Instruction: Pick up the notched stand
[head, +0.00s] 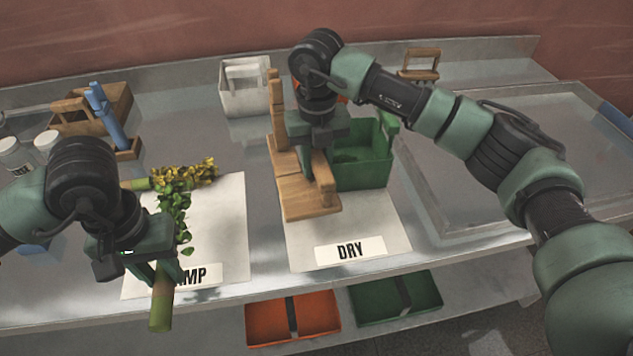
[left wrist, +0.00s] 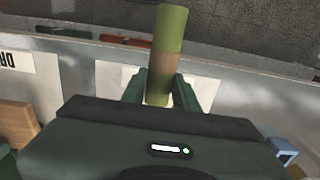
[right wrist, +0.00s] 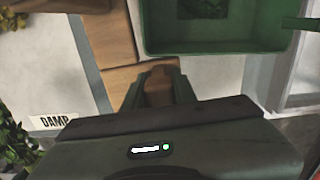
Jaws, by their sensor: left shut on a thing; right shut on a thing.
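The wooden notched stand (head: 309,207) has a flat base and upright posts, and is over the mat marked DRY (head: 300,243). My right gripper (head: 322,155) is shut on one of its posts (right wrist: 158,85). I cannot tell whether the base touches the mat. The gripper and arm hide part of the stand. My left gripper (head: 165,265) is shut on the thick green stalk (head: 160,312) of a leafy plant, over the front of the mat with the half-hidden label. The stalk also shows between the fingers in the left wrist view (left wrist: 165,60).
A green box (head: 362,170) stands close to the right of the stand. A white box (head: 245,87) and wooden caddy (head: 92,108) are behind. A blue tool (head: 106,115) and jars (head: 13,155) stand left. Orange (head: 292,320) and green trays (head: 395,297) are below the table edge.

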